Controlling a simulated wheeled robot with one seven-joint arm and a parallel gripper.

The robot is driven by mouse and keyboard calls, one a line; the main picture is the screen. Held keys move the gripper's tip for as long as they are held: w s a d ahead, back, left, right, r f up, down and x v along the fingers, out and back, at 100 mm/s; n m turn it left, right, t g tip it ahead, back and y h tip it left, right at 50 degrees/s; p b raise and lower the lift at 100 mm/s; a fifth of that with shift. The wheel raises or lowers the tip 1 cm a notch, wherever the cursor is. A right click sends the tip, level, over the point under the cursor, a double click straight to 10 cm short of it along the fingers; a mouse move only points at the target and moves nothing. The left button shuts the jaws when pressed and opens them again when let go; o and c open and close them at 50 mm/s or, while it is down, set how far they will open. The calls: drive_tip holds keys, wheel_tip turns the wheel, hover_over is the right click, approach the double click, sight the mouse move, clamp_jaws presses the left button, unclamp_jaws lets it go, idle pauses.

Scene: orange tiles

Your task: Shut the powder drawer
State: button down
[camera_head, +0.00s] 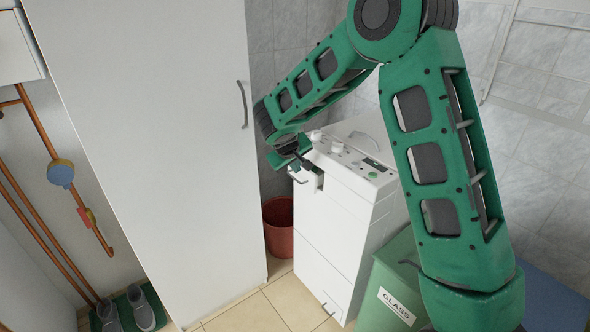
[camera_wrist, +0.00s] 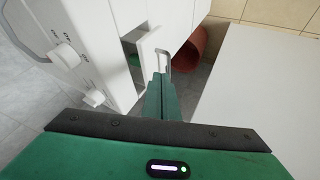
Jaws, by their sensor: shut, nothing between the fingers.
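The powder drawer (camera_head: 308,183) is at the upper left of the white washing machine's front and stands partly open. In the wrist view the drawer front (camera_wrist: 146,50) sticks out from the machine, with a dark gap behind it and something green inside. Its pale looped handle (camera_wrist: 164,60) is right at my fingertips. My gripper (camera_wrist: 160,82) is shut and empty, pointing at the drawer front. In the head view my gripper (camera_head: 302,164) is just above the drawer, partly hidden by my wrist. I cannot tell whether the fingers touch the handle.
The washing machine (camera_head: 330,235) has knobs on top. A tall white cabinet (camera_head: 150,140) stands to its left, with a red bin (camera_head: 278,222) between them. A green glass bin (camera_head: 385,295) stands at its right. Tiled floor (camera_head: 262,312) is clear in front.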

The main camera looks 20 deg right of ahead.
approach(301, 179)
drive_tip(key=x, duration=0.4)
drive_tip(key=shift+w, duration=0.1)
idle(0.3)
